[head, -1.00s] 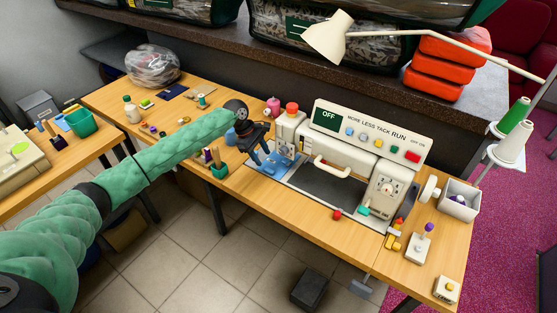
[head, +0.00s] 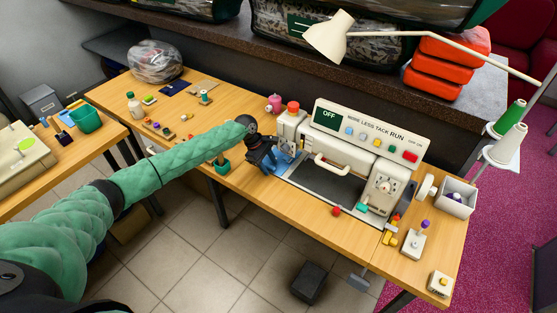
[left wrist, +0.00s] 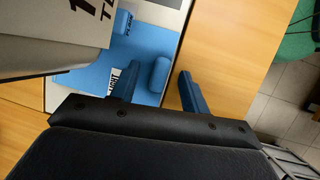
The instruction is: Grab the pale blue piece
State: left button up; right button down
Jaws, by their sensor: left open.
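The pale blue piece (left wrist: 158,75) is a small rounded block on a light blue plate (left wrist: 143,45) in the left wrist view. It shows between the two dark blue fingers of my open left gripper (left wrist: 160,72). The gap to each finger looks small, and I cannot tell whether either touches it. In the head view my left gripper (head: 266,163) hangs over the blue area (head: 284,164) at the left end of the cream sewing machine (head: 345,165). It hides most of that area, and the piece cannot be made out there. My right gripper is not in view.
The machine's cream body (left wrist: 60,40) stands close to the left finger. Wooden table top (left wrist: 235,50) is clear to the right of the fingers. A green pot (head: 222,166) stands just left of the gripper, and a pink spool (head: 274,102) stands behind it.

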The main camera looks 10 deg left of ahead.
pick_arm(q)
grip_shut()
dwell(0.4)
